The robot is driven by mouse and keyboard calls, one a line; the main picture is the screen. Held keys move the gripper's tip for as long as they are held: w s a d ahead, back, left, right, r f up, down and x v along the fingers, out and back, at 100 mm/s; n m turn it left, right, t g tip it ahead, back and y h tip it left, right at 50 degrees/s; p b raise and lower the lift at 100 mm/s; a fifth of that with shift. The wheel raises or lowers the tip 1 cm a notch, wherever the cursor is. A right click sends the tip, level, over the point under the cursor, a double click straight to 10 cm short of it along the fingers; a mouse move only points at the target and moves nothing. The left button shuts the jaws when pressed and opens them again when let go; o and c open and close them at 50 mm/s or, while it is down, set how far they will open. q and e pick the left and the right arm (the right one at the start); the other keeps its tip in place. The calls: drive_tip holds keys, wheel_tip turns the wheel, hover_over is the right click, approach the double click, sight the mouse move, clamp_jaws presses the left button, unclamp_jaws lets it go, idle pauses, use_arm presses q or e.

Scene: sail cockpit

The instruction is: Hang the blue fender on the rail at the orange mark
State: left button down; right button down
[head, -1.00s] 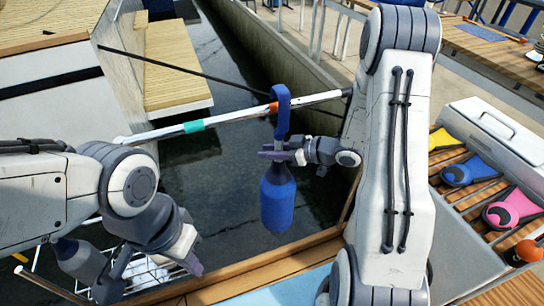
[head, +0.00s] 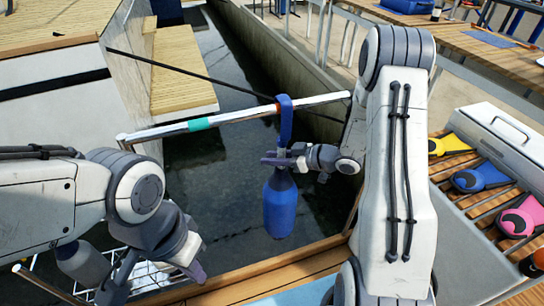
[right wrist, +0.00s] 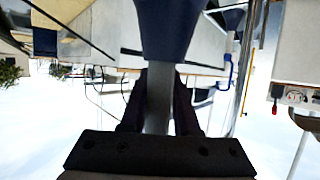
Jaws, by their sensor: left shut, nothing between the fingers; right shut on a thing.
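The blue fender (head: 281,208) hangs upright over the dark water, below the rail (head: 240,116). Its blue hook strap (head: 286,122) crosses in front of the rail, with its top just above it. The orange mark (head: 277,109) shows at the strap's left edge, partly hidden. I cannot tell whether the hook bears on the rail. My right gripper (head: 273,159) is shut on the fender's grey neck, which also shows between the fingers in the right wrist view (right wrist: 158,100). My left gripper (head: 197,272) is shut and empty at lower left, well away from the fender.
A teal mark (head: 201,124) is on the rail left of the orange one. A grey fender (head: 82,262) stands by a white wire rack (head: 150,274) at lower left. A dark line (head: 185,70) runs behind the rail.

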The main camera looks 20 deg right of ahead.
drive_tip(key=c, duration=0.6)
unclamp_jaws()
